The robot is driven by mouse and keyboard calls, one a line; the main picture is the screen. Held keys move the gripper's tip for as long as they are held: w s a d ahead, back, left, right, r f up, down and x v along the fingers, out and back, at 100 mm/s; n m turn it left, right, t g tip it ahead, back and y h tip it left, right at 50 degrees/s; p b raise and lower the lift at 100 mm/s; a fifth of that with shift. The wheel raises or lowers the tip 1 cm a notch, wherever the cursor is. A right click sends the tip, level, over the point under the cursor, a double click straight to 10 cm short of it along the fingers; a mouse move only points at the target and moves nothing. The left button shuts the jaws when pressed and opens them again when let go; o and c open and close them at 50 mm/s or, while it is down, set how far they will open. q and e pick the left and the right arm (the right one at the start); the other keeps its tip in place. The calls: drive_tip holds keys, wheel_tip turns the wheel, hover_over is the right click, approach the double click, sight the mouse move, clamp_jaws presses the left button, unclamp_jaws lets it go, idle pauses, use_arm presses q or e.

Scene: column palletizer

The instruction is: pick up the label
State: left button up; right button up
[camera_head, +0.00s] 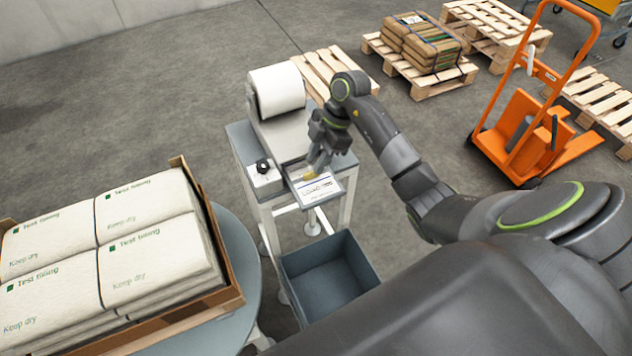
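A white label (322,189) with dark print lies at the front of the label printer (284,130), on a small grey table. My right gripper (311,173) is at the label's upper left edge, pointing down. Its fingertips look close to the label, but I cannot tell whether they touch or grip it. The gap between the fingers is too small to make out. My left gripper is not in view.
A white roll (276,90) sits on top of the printer. An open empty grey bin (328,278) stands below. A carton of white bags (232,292) is at left on a round table. Pallets (420,78) and an orange pallet truck (522,130) stand at right.

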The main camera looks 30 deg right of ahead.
sight(317, 184)
drive_tip(key=shift+p+x, duration=0.3)
drive_tip(key=shift+x, duration=1.45)
drive_tip(key=shift+s, duration=0.1)
clamp_jaws()
